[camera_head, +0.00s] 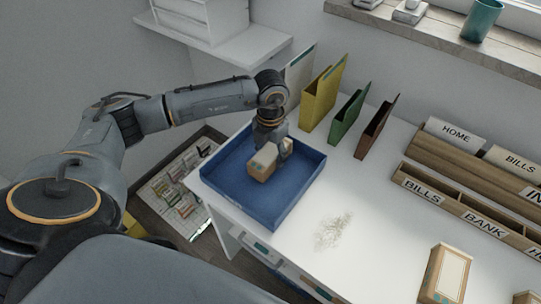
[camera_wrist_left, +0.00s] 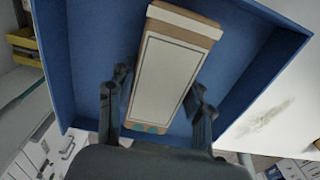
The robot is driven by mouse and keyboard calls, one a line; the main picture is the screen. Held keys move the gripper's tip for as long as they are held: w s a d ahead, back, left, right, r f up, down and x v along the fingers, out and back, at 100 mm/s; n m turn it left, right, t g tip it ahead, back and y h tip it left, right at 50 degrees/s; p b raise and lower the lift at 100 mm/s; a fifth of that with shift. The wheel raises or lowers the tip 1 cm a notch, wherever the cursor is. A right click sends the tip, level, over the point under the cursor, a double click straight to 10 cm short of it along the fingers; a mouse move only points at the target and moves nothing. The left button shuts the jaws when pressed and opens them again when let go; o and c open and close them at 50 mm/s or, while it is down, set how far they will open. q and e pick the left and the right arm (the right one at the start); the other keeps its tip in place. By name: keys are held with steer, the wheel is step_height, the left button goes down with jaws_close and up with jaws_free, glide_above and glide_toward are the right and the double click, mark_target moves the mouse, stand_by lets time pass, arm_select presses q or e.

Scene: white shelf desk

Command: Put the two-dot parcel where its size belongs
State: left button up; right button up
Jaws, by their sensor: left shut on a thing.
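My left gripper (camera_head: 270,150) is shut on a tan cardboard parcel (camera_head: 262,163), inside the outline of the blue tray (camera_head: 296,205) at the left end of the desk. In the left wrist view the parcel (camera_wrist_left: 172,80) lies between the two fingers (camera_wrist_left: 160,105). I cannot tell whether the parcel touches the tray floor. My right gripper is not in view.
Another tan parcel (camera_head: 446,275) stands at the lower right, and one more (camera_head: 525,298) is cut off at the edge. Yellow (camera_head: 319,98), green (camera_head: 346,117) and brown (camera_head: 375,130) folders stand behind the tray. A labelled wooden sorter (camera_head: 465,205) is at right. The middle desk is clear apart from a grey smudge (camera_head: 333,230).

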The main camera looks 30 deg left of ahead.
mark_target(270, 152)
arm_select(q)
steer(key=shift+f, duration=0.8)
steer(key=o, duration=1.5)
steer(key=shift+c, duration=0.2)
steer(key=shift+r, duration=0.1)
step_height(270, 152, up, 12)
steer(key=shift+r+b, duration=0.1)
steer(key=shift+b, duration=0.4)
